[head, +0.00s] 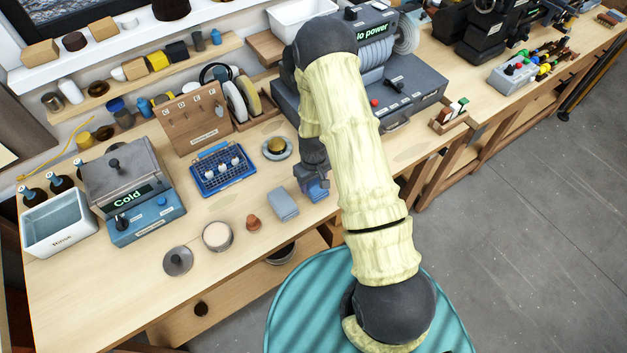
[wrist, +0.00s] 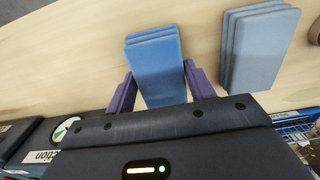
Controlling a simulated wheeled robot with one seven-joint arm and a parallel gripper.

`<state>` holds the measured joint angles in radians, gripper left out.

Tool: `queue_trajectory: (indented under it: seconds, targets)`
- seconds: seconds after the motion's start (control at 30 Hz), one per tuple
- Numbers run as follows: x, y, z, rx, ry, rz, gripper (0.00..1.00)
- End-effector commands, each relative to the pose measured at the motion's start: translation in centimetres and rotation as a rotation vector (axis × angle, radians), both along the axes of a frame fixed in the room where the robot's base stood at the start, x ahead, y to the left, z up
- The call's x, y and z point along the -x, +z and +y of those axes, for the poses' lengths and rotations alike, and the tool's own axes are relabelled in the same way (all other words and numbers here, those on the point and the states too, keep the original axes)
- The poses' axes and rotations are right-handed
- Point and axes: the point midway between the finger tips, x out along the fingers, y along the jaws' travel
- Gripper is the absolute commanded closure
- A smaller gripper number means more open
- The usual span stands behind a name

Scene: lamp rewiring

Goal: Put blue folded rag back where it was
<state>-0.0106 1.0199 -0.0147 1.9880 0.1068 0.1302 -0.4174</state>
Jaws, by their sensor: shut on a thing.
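The blue folded rag (wrist: 154,62) is between the two purple fingers of my gripper (wrist: 162,86) in the wrist view, with its far end sticking out beyond them. In the head view the rag (head: 318,193) shows under my gripper (head: 312,183), partly hidden by my wrist. It is at or just above the wooden bench top; I cannot tell if it touches. A grey-blue folded rag (wrist: 262,45) lies flat on the bench beside it, apart from it. That grey-blue rag (head: 283,204) also shows in the head view, left of my gripper.
A blue rack (head: 222,168) with small white items stands left of the grey-blue rag. A round dish (head: 277,148) sits behind. A terracotta piece (head: 253,222) and a round tin (head: 217,236) stand toward the front edge. A grey powered machine (head: 400,90) stands behind my arm.

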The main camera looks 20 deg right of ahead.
Motion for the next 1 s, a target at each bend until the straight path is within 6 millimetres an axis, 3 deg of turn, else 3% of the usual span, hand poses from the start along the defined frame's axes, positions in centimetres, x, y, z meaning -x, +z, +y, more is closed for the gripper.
queue_trajectory:
  seconds: [0.17, 0.2, 0.3, 0.77, 1.0]
  targets:
    - [0.0, -0.4, 0.0, 0.0, 0.0, 0.001, 0.68]
    - [0.0, -0.4, 0.0, 0.0, 0.0, 0.001, 0.44]
    - [0.0, -0.3, 0.0, 0.0, 0.0, 0.001, 0.25]
    - [0.0, 0.3, 0.0, 0.0, 0.0, 0.0, 0.24]
    - [-0.1, 2.8, 0.0, 0.001, 0.0, -0.003, 0.24]
